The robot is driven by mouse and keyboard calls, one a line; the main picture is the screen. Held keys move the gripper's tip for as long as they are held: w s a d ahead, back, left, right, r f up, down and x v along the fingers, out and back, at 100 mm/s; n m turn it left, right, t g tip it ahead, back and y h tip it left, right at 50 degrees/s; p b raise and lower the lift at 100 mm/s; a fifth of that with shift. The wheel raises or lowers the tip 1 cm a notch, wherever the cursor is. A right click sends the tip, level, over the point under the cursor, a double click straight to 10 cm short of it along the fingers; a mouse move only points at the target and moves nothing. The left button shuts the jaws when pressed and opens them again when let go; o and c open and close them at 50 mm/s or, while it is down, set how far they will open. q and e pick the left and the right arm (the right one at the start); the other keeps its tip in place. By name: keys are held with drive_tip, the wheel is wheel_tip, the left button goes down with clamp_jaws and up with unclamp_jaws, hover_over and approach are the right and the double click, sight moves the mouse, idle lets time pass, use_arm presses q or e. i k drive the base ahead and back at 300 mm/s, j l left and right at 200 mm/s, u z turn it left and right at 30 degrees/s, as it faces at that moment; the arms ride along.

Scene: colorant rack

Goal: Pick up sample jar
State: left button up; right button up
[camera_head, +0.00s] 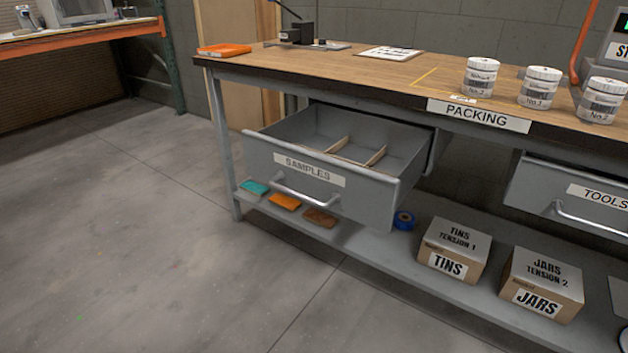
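Three white-lidded sample jars with grey labels stand upright on the wooden bench top at the right. The left jar (480,78) is beside a yellow outlined area, the middle jar (538,89) is to its right, and the right jar (601,102) is near the picture's right edge. The left jar's label reads No.1 or similar; the small print is hard to read. Neither of my grippers shows in the head view.
The SAMPLES drawer (309,170) is pulled open below the bench top (360,75), with wooden dividers inside. The TOOLS drawer (575,199) is at the right. TINS (455,248) and JARS (541,283) boxes stand on the lower shelf. The floor (130,240) at left is clear.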

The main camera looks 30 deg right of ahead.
sight(480, 77)
drive_tip(key=z, duration=1.85)
drive_tip(key=i+j, duration=0.35)
